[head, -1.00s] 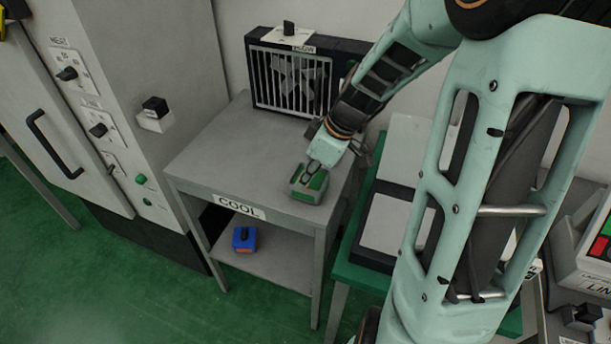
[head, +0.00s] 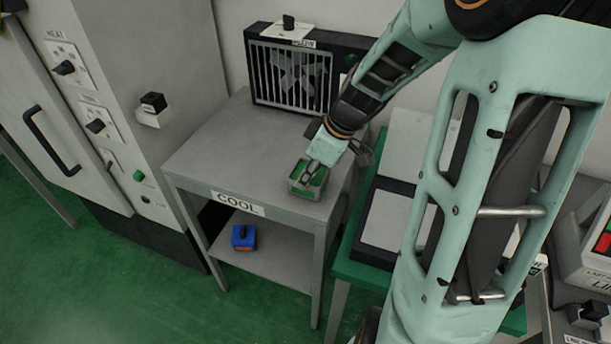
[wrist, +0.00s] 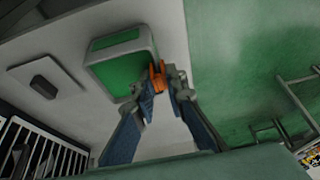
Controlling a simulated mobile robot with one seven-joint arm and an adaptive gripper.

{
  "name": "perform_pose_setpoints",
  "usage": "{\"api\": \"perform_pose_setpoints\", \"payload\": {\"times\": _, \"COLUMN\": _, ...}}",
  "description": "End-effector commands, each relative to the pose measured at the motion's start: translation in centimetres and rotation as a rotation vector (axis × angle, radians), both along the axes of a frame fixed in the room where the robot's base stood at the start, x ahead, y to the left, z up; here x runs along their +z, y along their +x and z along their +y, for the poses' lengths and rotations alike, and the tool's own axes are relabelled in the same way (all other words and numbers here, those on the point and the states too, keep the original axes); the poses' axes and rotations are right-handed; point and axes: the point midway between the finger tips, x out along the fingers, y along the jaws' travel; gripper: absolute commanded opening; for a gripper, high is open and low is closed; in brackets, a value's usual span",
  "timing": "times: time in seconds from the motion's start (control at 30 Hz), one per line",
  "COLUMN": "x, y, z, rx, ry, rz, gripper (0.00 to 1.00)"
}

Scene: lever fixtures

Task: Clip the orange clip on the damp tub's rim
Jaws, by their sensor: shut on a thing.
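A small grey tub with green on it (head: 297,189) stands near the front right of the grey table marked COOL (head: 215,160). I cannot read any mark on it that says damp. My gripper (head: 311,164) points down at the tub's far side in the head view. In the wrist view my gripper (wrist: 164,84) is shut on the orange clip (wrist: 158,77), which sits between the fingertips. The clip is right at the edge of the tub (wrist: 120,62); I cannot tell whether it grips the rim. The clip is hidden in the head view.
A fan box (head: 290,80) stands at the table's back. A blue and orange box (head: 243,238) sits on the lower shelf. A grey cabinet (head: 165,60) with switches is at left, a green bench (head: 362,275) at right. The table's left half is clear.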

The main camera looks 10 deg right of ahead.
Motion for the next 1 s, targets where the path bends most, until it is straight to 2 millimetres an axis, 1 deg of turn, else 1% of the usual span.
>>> {"api": "perform_pose_setpoints", "payload": {"times": 0.1, "x": -0.42, "y": 0.01, "z": 0.00, "rx": 0.000, "ry": 0.000, "rz": 0.000, "gripper": 0.04}}
{"api": "perform_pose_setpoints", "payload": {"times": 0.37, "x": -0.38, "y": 0.02, "z": -0.01, "rx": 0.000, "ry": 0.000, "rz": 0.000, "gripper": 0.04}}
{"api": "perform_pose_setpoints", "payload": {"times": 0.4, "x": -0.38, "y": 0.01, "z": 0.00, "rx": 0.000, "ry": 0.000, "rz": 0.000, "gripper": 0.14}}
{"api": "perform_pose_setpoints", "payload": {"times": 0.57, "x": -0.38, "y": 0.01, "z": 0.00, "rx": 0.000, "ry": 0.000, "rz": 0.000, "gripper": 0.32}}
{"api": "perform_pose_setpoints", "payload": {"times": 0.77, "x": -0.39, "y": 0.01, "z": 0.00, "rx": 0.000, "ry": 0.000, "rz": 0.000, "gripper": 0.33}}
{"api": "perform_pose_setpoints", "payload": {"times": 0.93, "x": -0.39, "y": 0.01, "z": -0.01, "rx": 0.000, "ry": 0.000, "rz": 0.000, "gripper": 0.50}}
{"api": "perform_pose_setpoints", "payload": {"times": 1.0, "x": -0.39, "y": 0.01, "z": -0.01, "rx": 0.000, "ry": 0.000, "rz": 0.000, "gripper": 0.50}}
